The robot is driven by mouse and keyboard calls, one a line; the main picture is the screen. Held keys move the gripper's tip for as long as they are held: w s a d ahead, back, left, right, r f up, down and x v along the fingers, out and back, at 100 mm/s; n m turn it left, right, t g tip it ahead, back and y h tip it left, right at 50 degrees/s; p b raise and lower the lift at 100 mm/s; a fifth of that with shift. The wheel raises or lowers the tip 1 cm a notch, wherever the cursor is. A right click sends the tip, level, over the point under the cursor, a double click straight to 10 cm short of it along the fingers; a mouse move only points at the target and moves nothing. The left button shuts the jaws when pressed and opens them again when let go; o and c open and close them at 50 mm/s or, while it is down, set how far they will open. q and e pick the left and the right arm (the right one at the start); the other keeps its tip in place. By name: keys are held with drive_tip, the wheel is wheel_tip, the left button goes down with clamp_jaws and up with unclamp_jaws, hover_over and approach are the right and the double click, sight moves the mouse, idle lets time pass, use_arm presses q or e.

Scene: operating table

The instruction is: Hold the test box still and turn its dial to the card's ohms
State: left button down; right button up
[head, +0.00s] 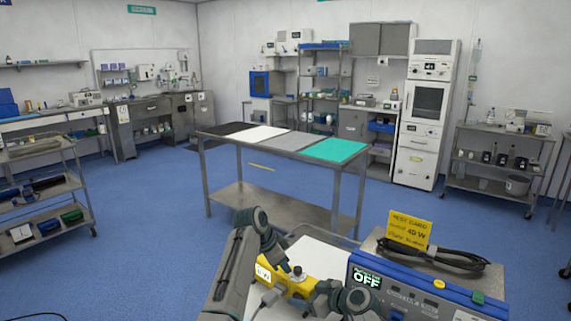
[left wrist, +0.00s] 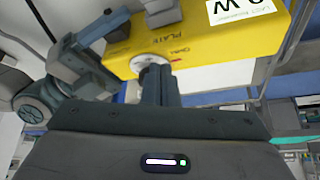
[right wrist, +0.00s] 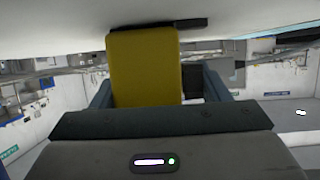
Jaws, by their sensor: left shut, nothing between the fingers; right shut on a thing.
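The yellow test box (head: 302,287) sits on a white surface and also fills the top of the left wrist view (left wrist: 205,42). Its dial (left wrist: 150,62) is pale, beside small printing including "PLATE". My left gripper (left wrist: 158,78) is shut and empty, its fingertips right at the dial; I cannot tell whether they touch it. My right gripper (right wrist: 150,90) is shut on the test box (right wrist: 145,68), one finger on each side. The yellow card (head: 409,229) stands on the blue and grey unit; "40 W" is readable, its smaller lines are not. The dial's setting is unreadable.
The blue and grey unit (head: 420,285) shows "OFF", with a coiled black cable (head: 445,257) on top, close right of my right gripper. A steel table (head: 282,142) with coloured panels stands beyond.

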use_arm(q)
drive_tip(key=shift+d, duration=0.3)
drive_tip(key=shift+s+d, duration=0.1)
drive_tip(key=shift+s, duration=0.2)
idle(0.3)
drive_tip(key=shift+s+d, duration=0.35)
drive_tip(key=shift+s, duration=0.25)
drive_tip(key=shift+d, duration=0.1)
drive_tip(key=shift+s, duration=0.15)
drive_tip(key=shift+s+a, duration=0.15)
drive_tip(key=shift+a, duration=0.15)
wheel_tip(320, 180, up, 6)
drive_tip(key=shift+a, duration=0.15)
idle(0.4)
